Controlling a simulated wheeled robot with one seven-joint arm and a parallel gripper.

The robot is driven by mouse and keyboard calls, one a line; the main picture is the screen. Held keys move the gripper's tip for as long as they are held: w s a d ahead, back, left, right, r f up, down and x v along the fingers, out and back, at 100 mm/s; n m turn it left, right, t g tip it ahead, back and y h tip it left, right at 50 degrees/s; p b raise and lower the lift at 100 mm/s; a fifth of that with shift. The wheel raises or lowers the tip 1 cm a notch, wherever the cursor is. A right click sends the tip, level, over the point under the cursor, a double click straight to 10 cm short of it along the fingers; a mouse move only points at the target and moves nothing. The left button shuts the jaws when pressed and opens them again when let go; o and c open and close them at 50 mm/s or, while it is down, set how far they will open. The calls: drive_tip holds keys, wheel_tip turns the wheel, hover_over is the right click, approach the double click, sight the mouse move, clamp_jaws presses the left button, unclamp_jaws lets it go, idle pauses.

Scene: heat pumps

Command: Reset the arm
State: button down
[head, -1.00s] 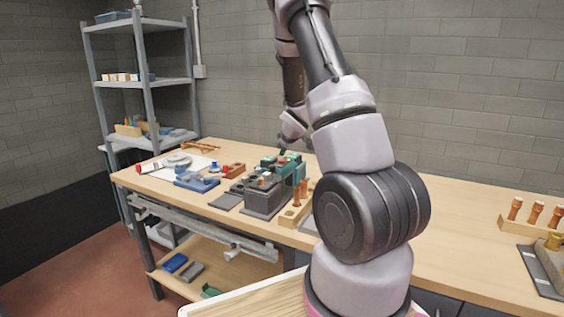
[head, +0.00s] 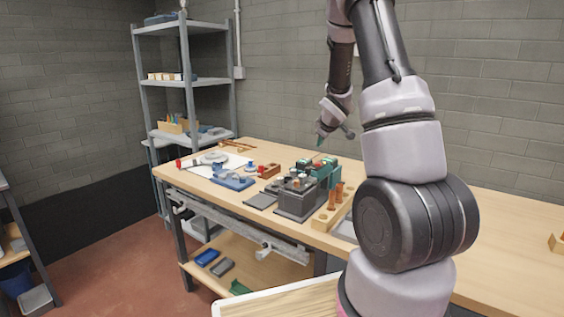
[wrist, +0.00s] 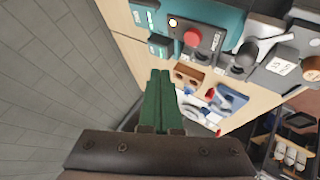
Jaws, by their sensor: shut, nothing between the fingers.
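My arm rises from the right side of the head view and bends down over the workbench (head: 480,256). My gripper (head: 320,142) hangs above the bench near the back wall, above the teal and grey machine units. In the wrist view my gripper (wrist: 160,75) shows two green fingers side by side, shut, with nothing held between them. The fingertips are apart from the bench items below. A teal unit with a red button (wrist: 191,39) and a black knob (wrist: 246,54) shows at the top of the wrist view.
A blue fixture (head: 232,181), a grey machine block (head: 297,200) and a wooden block with orange-handled tools (head: 333,212) stand on the bench. A metal shelf (head: 187,82) stands behind on the left. A grey brick wall (wrist: 58,60) runs close along the left in the wrist view.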

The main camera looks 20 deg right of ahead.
drive_tip(key=shift+r, duration=0.1)
drive_tip(key=s+a+r+m, duration=0.3)
drive_tip(key=s+r, duration=0.3)
drive_tip(key=r, duration=0.1)
drive_tip(key=s+a+r+m, duration=0.2)
drive_tip(key=s+r+m, duration=0.1)
drive_tip(key=s+r, duration=0.4)
drive_tip(key=s+a+r+m+y, duration=0.1)
drive_tip(key=s+a+r, duration=0.1)
drive_tip(key=s+a, duration=0.2)
drive_tip(key=s+a+r+m+g+y, duration=0.1)
drive_tip(key=s+a, duration=0.4)
drive_tip(key=s, duration=0.6)
drive_tip(key=s+a+r+m+g+y, duration=0.1)
drive_tip(key=s+a+r+m, duration=0.2)
drive_tip(key=s, duration=0.4)
drive_tip(key=shift+s+a+r+y, duration=0.35)
drive_tip(key=shift+a+r+y, duration=0.05)
drive_tip(key=shift+a+r, duration=0.3)
